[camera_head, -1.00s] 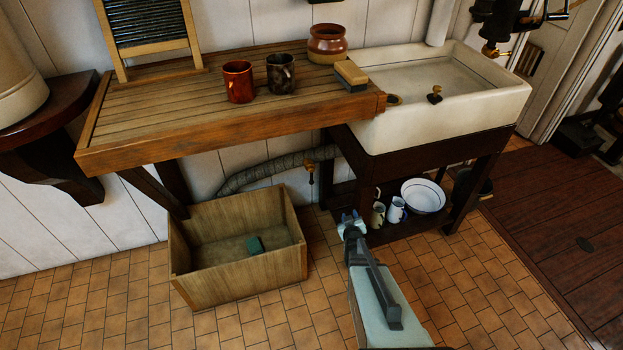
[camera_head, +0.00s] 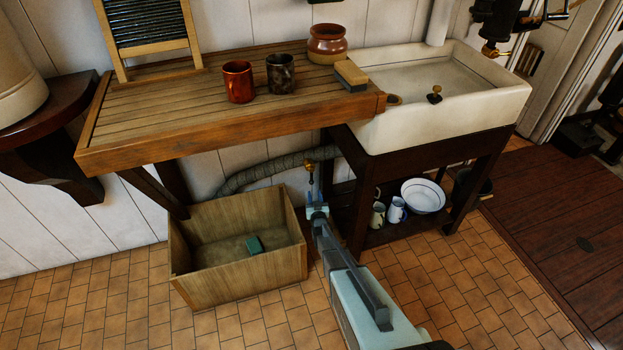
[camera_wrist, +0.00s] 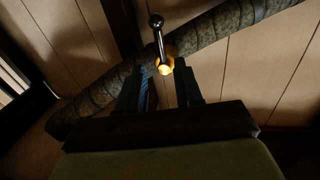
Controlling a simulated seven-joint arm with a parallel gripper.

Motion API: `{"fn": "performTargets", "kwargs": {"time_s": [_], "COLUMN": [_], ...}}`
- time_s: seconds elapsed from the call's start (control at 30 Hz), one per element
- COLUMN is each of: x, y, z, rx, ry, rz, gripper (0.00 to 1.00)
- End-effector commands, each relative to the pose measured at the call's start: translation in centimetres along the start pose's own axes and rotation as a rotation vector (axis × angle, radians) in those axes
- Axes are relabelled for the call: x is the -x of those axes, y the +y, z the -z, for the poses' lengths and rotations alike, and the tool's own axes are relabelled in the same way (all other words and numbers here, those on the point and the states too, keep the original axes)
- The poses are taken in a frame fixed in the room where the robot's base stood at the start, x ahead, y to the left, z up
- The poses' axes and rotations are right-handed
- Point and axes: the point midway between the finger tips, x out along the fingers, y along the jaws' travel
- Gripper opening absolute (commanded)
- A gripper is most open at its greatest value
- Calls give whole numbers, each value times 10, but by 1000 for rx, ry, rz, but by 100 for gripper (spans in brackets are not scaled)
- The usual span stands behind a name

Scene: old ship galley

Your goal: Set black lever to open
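The black lever (camera_wrist: 159,40) is a thin dark rod with a round ball end, fixed to a brass valve (camera_wrist: 166,66) on a wrapped hose. In the wrist view it runs up the picture from the valve. In the head view the brass valve (camera_head: 309,164) sits under the sink's left end and the lever is small, seeming to hang below it. My gripper (camera_head: 316,199) is just below the valve. In the wrist view my gripper (camera_wrist: 160,88) is open, with a finger on each side of the valve's line and nothing held. I cannot tell whether it touches the lever.
A wooden box (camera_head: 236,281) with a green block inside stands close to the left of my gripper. The dark sink stand (camera_head: 358,221) with mugs and a bowl is close on the right. The wooden drainboard (camera_head: 200,140) is overhead. Tiled floor in front is clear.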

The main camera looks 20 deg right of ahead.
Motion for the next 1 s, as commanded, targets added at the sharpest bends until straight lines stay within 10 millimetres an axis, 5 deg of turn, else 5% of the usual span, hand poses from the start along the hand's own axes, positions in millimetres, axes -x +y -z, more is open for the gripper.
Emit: {"fn": "performTargets", "kwargs": {"time_s": [0.6, 1.0], "x": [-103, -121], "y": [0, 1], "z": [-2, 0], "rx": [2, 2], "ry": [0, -1], "rz": [-1, -1], "gripper": [35, 35]}}
